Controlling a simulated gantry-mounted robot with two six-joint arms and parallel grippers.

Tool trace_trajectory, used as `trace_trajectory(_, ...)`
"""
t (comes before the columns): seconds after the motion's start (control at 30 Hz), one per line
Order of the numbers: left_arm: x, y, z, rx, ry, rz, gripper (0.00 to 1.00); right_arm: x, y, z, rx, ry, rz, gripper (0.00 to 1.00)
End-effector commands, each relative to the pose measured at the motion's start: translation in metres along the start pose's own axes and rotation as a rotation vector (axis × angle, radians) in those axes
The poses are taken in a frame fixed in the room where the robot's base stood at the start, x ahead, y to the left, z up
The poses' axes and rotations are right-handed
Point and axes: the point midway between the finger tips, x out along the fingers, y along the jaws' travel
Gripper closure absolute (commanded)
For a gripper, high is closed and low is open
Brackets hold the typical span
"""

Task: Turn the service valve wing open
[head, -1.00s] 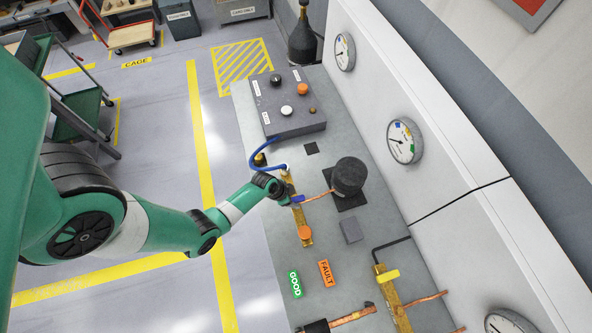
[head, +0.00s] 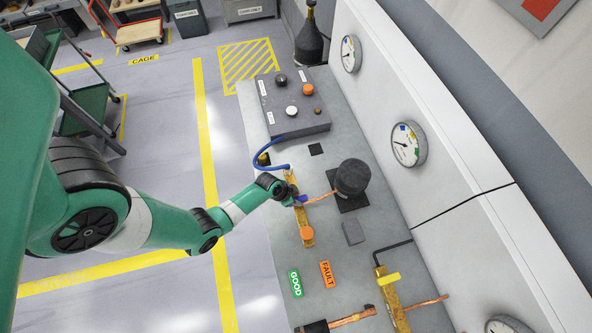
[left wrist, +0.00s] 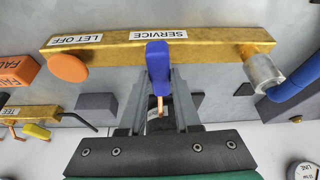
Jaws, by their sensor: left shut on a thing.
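The service valve is a blue wing (left wrist: 158,60) on a brass bar (left wrist: 212,42) labelled SERVICE and LET OFF, seen in the left wrist view. The wing lies crosswise to the bar. My left gripper (left wrist: 159,78) is shut on the wing, with a finger on each side of its lower part. In the head view my left gripper (head: 291,200) covers much of the valve, and a little of the blue wing (head: 302,199) shows beside it. An orange round knob (left wrist: 68,67) sits at the LET OFF end. My right gripper is not in view.
A blue hose (left wrist: 297,90) joins the bar's end by a metal fitting (left wrist: 264,74). A dark cylinder (head: 351,177) stands right of the bar. A grey control box (head: 290,104) lies beyond. GOOD (head: 295,284) and FAULT (head: 327,274) blocks lie nearer.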

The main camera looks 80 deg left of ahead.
Motion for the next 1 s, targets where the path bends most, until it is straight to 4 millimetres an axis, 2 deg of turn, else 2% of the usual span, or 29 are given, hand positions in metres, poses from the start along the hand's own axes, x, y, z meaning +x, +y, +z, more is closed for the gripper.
trace_trajectory(0.47,-0.0001,0.0032,-0.0011,-0.34,0.001,-0.144,1.0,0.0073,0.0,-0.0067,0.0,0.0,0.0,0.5)
trace_trajectory(1.0,0.0007,0.0053,-0.0035,-0.816,0.001,-0.341,1.0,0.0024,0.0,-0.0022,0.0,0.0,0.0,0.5)
